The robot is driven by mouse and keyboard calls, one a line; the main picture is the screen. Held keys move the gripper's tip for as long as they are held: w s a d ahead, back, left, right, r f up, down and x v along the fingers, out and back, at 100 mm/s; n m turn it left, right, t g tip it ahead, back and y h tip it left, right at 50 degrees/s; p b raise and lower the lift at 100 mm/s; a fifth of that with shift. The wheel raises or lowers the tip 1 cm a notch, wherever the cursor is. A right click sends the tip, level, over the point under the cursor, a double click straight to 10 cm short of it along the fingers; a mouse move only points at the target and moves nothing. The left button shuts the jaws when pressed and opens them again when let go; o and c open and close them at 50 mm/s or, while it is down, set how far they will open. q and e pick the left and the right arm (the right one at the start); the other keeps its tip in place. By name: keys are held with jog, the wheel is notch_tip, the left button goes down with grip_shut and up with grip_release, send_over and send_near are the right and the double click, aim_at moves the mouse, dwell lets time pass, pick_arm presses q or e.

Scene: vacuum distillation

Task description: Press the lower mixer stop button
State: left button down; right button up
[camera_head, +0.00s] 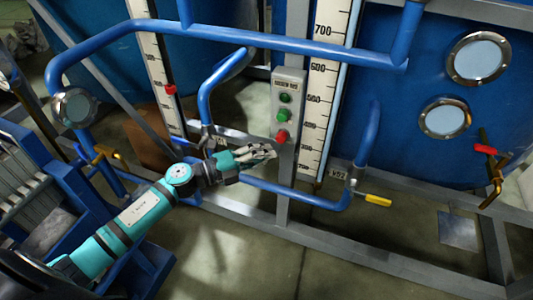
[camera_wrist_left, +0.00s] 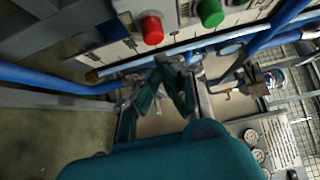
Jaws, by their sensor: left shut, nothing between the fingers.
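A grey control box (camera_head: 287,103) on a steel post carries a red button (camera_head: 282,136) at its bottom, with a green button (camera_head: 283,115) above it. A dark green round part (camera_head: 285,98) sits higher on the box. In the left wrist view the red button (camera_wrist_left: 152,29) and green button (camera_wrist_left: 210,12) stand at the top. My left gripper (camera_head: 270,151) is shut and empty. Its fingertips are just below and to the left of the red button in the head view, with a gap to it. The fingers also show in the wrist view (camera_wrist_left: 172,75). My right gripper is out of view.
Blue pipes (camera_head: 235,38) cross above and around the box. A lower blue pipe (camera_head: 290,192) with a yellow-handled valve (camera_head: 377,200) runs below my gripper. White level scales (camera_head: 318,112) flank the post. A blue tank (camera_head: 420,75) stands behind.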

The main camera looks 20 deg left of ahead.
pick_arm(q)
jog(key=v, duration=0.9)
jog(key=shift+a, duration=0.3)
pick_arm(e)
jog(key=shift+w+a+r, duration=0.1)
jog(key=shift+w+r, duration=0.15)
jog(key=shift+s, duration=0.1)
pick_arm(q)
jog(key=shift+w, duration=0.1)
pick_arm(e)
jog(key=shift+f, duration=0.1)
